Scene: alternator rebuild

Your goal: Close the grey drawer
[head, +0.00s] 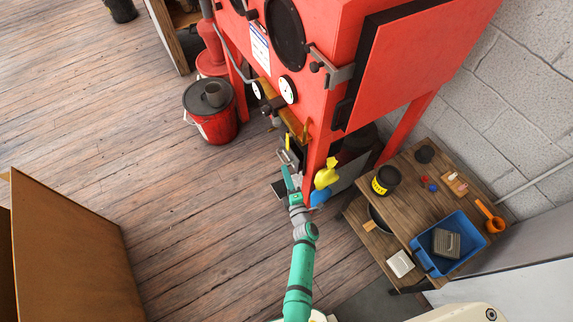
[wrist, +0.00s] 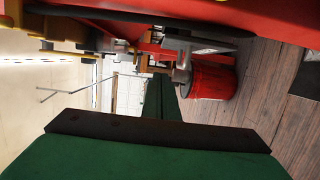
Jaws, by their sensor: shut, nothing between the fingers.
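My gripper (head: 286,170) is teal and shut, with nothing in it. It is low at the front of the red cabinet machine (head: 312,130), at the end of my outstretched arm. A flat grey piece (head: 279,189), which looks like part of the grey drawer, sticks out beside the gripper, low by the machine's front leg. My gripper and arm hide much of it. I cannot tell whether they touch or how far the drawer is out. In the wrist view my green fingers (wrist: 160,92) point ahead, and no clear drawer face shows.
A red bucket (head: 211,112) stands on the wooden floor; it also shows in the wrist view (wrist: 208,80). A yellow spray bottle (head: 326,174) is right of my gripper. A wooden table (head: 408,215) with a blue bin (head: 462,228) stands at right.

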